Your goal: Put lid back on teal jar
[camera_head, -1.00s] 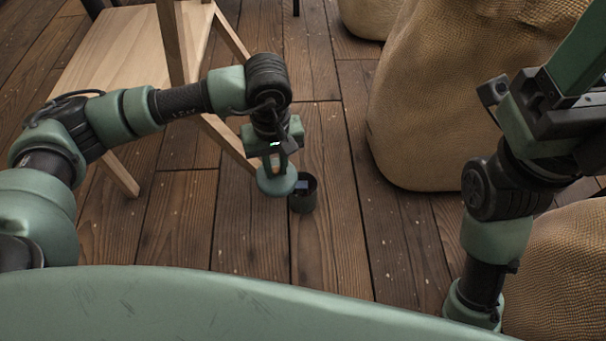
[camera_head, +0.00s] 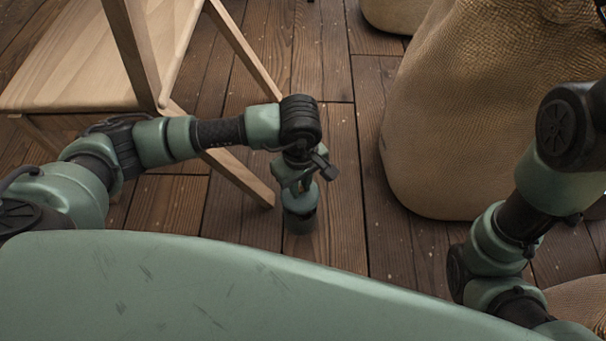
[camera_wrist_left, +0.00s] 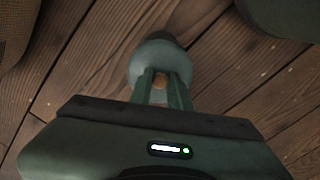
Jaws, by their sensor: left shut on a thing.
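My left gripper (camera_head: 299,186) points down and is shut on the small brown knob (camera_wrist_left: 160,82) of a round teal lid (camera_head: 301,201). The lid also shows in the left wrist view (camera_wrist_left: 146,62), below the fingers. The dark jar (camera_head: 300,224) stands upright on the floor, directly beneath the lid in the head view. The lid covers its mouth from sight there. In the left wrist view, a dark part of the jar (camera_wrist_left: 163,37) shows past the lid's far edge. I cannot tell whether lid and jar touch. My right gripper is out of view.
A pale wooden chair (camera_head: 90,75) stands at the left, one leg close to my left arm. A large burlap sack (camera_head: 450,120) stands to the right of the jar, with another sack (camera_head: 395,14) behind. The plank floor (camera_head: 350,235) around the jar is bare.

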